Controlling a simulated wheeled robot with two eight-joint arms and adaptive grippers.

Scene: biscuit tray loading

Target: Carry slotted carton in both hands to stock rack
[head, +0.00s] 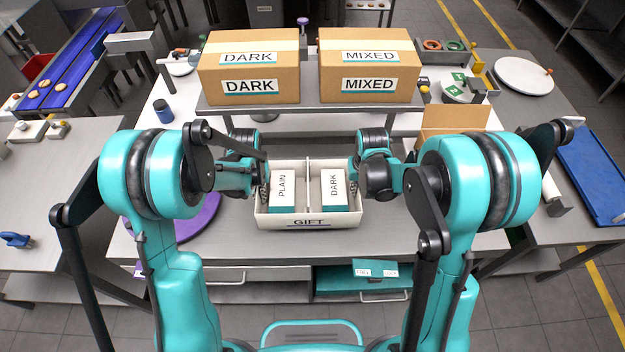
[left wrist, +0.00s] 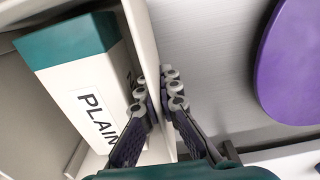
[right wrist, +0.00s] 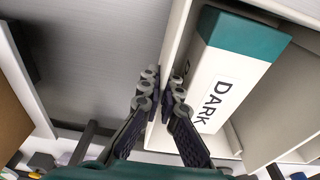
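The slotted carton (head: 308,222) is a white open box marked GIFT with a centre divider, in the middle of the near bench. A PLAIN box (head: 283,188) stands in its left slot and a DARK box (head: 333,188) in its right slot. My left gripper (head: 263,184) is shut on the carton's left wall, one finger inside and one outside, as the left wrist view shows (left wrist: 167,88). My right gripper (head: 354,184) is shut on the right wall the same way, seen in the right wrist view (right wrist: 160,90). The carton looks level; any gap beneath it is hidden.
Large cardboard boxes marked DARK (head: 250,68) and MIXED (head: 368,68) stand on a raised grey shelf (head: 309,93) behind the carton. A purple disc (head: 198,217) lies left of it. An open brown box (head: 452,120) stands at the right. A blue conveyor (head: 75,65) is far left.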

